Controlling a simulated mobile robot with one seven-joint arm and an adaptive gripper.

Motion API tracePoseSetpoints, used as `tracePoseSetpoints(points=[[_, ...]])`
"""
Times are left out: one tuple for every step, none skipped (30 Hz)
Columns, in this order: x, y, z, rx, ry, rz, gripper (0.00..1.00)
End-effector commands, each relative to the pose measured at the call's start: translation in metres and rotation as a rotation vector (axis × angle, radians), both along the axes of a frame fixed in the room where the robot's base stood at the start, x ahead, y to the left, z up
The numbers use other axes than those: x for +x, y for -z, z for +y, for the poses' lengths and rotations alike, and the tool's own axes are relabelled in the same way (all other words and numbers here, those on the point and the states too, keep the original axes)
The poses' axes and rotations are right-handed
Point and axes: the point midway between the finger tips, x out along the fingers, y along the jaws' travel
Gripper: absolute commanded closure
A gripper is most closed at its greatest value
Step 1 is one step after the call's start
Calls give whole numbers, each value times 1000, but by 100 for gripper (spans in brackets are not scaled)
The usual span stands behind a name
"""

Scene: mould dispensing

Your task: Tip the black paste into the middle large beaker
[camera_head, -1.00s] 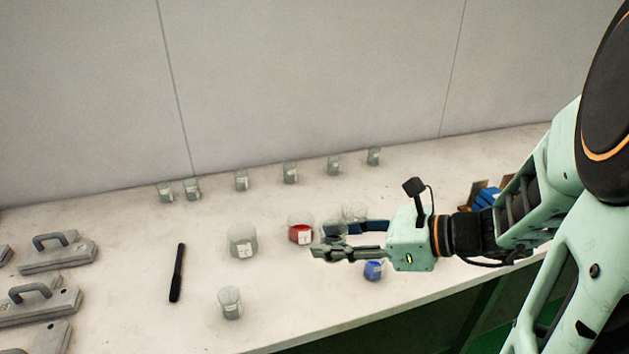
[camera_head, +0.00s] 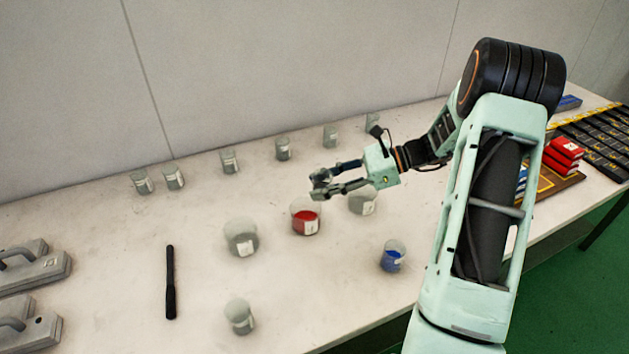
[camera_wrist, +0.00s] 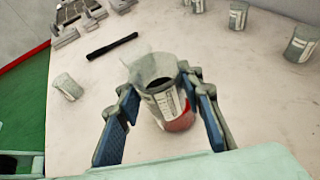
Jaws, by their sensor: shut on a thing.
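My gripper (camera_head: 325,184) is shut on a small clear beaker (camera_wrist: 160,82) with dark contents, which look like the black paste. In the wrist view I see into its mouth between the two fingers. In the head view the fingers partly hide it. The middle large beaker (camera_head: 304,209) stands upright on the table with red contents. In the head view, my gripper appears just above and behind its rim. In the wrist view the middle beaker's red part (camera_wrist: 182,119) shows behind the held beaker, which hides much of it. I cannot tell the exact height between them.
One large beaker (camera_head: 241,238) stands left of the middle one, another (camera_head: 363,203) to its right. A blue-filled beaker (camera_head: 393,256) and an empty-looking one (camera_head: 239,316) stand nearer the front. Several small beakers line the back. A black stick (camera_head: 170,282) lies left.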

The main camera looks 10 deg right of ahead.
Motion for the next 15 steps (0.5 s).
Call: tracePoseSetpoints(points=[[1,2,-2,1,-3,1,91],[2,3,-2,-1,-4,1,91],[2,4,-3,-4,-6,1,91],[2,4,-3,-8,-7,1,91],[3,4,-3,-14,-7,1,91],[3,4,-3,-24,-8,3,91],[3,4,-3,-33,-8,3,91],[2,3,-3,-44,-8,4,91],[3,3,-3,-63,-9,5,91],[3,2,-3,-77,-9,6,91],[2,2,-3,-93,-10,7,91],[3,2,-3,-117,-10,10,91],[3,2,-3,-135,-10,12,91],[3,2,-3,-154,-9,14,91],[2,3,-4,-178,-10,17,91]])
